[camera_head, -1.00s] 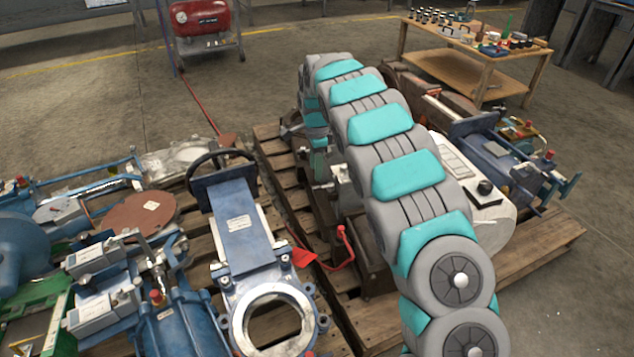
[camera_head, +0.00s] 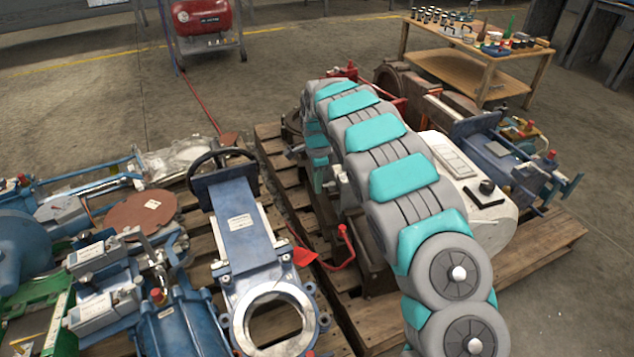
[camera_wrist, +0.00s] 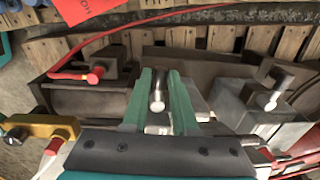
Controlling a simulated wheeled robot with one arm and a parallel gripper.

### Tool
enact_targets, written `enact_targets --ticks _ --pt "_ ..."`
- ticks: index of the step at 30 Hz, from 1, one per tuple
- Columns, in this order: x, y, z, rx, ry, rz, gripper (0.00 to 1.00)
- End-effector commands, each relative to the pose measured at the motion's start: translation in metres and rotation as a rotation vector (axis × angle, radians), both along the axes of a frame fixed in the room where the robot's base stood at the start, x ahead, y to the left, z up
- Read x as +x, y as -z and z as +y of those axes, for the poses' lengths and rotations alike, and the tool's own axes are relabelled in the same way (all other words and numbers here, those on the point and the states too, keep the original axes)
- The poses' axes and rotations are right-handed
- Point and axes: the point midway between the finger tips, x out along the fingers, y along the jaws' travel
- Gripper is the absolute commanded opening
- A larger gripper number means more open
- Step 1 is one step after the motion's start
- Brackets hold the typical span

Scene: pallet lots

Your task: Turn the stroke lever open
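A short metal rod with a rounded, shiny end (camera_wrist: 158,92) stands up in the middle of the wrist view. It looks like the lever, but no label shows which one it is. My gripper (camera_wrist: 159,80) has its two green fingers on either side of this rod, apart, with the rod between them. Whether either finger touches the rod I cannot tell.
The parts stand on wooden pallets. A wooden bench (camera_head: 470,70) stands behind. Open floor lies at the back.

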Motion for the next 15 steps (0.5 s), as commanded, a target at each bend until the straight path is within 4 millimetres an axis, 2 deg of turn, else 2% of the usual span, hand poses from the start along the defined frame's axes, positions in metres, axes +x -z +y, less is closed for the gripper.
enact_targets --ticks 1,6,15 --pt "0.0000 0.0000 0.0000 0.000 0.000 0.000 0.20" --pt "-0.0001 0.0001 0.0000 0.000 0.000 0.000 0.00" --pt "-0.0002 0.0002 0.0000 0.000 0.000 0.001 0.00"
